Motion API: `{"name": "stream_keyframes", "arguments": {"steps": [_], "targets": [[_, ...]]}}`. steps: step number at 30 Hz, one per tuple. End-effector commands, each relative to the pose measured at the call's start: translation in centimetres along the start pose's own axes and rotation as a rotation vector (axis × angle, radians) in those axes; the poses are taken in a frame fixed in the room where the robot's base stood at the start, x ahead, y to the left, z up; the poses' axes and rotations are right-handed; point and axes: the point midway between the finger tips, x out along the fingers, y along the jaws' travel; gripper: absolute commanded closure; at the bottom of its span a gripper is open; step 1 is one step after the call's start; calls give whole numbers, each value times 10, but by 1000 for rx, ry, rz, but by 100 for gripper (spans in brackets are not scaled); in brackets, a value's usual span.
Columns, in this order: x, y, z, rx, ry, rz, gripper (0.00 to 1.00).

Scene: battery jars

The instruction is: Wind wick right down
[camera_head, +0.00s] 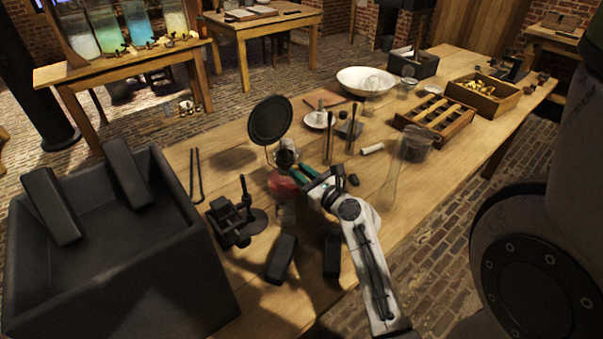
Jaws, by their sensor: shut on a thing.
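An oil lamp with a red body (282,184) stands on the wooden table, left of the middle. Its burner (286,156) sits on top, and a round dark disc (270,119) rises behind it. My gripper (294,171) comes in from the right, with its green fingers against the side of the burner. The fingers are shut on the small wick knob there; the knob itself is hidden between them. The wick cannot be made out, and I see no clear flame.
A black open box (110,290) fills the left front. A black clamp-like stand (235,218) and dark blocks (281,258) stand close to the lamp. A glass flask (391,185) and upright rods (328,145) are right of it. Wooden trays (437,122) lie farther back.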

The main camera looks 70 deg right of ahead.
Motion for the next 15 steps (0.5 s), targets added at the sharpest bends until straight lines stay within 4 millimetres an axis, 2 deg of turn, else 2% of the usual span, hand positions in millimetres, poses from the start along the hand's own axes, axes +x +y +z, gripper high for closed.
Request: {"name": "stream_keyframes", "arguments": {"steps": [8, 15], "targets": [[0, 1, 0, -49, 0, 1, 100], [1, 2, 0, -199, -1, 2, 100]]}}
